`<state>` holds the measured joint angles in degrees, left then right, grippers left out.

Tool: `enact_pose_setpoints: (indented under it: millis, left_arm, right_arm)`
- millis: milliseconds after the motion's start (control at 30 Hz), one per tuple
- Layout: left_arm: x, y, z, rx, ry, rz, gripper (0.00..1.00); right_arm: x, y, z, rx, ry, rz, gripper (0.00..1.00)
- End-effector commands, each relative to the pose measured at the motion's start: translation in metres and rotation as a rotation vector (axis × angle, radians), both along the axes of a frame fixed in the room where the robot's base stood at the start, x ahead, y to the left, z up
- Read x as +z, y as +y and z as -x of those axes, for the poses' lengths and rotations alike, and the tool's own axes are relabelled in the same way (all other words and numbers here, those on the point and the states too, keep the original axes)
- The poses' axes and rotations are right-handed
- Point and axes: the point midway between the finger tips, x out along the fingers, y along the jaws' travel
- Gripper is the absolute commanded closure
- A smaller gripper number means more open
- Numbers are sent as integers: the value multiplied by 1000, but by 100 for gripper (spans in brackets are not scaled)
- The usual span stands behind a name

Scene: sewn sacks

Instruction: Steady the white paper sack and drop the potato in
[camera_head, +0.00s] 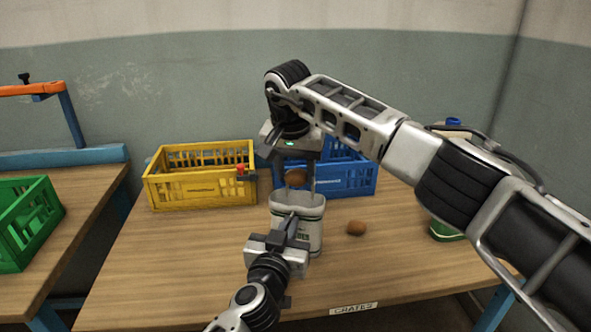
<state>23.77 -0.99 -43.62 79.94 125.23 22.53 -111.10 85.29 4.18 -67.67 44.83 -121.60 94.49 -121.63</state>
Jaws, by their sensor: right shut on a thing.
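My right gripper (295,181) points down above the sack's mouth, shut on a brown potato (296,176). The potato is above the rim, near the back of the opening. My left gripper (289,226) is at the near side of the sack, its fingers against or close to the upper front. Whether its jaws are closed on the paper cannot be made out.
A yellow crate (200,195) stands behind left and a blue crate (352,182) behind the sack. A small red-topped item (241,170) shows at the yellow crate's right end. A green crate (28,225) sits on another table at left. The front left table is clear.

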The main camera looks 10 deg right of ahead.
Motion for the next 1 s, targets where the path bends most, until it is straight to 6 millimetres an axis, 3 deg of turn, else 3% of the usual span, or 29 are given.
enact_pose_setpoints:
  millis: [567,1000]
  left_arm:
    - [-1,0,0,0,1,0,100]
    - [-1,0,0,0,1,0,100]
  right_arm:
    - [0,0,0,0,0,0,71]
    - [-16,0,0,0,-1,-2,71]
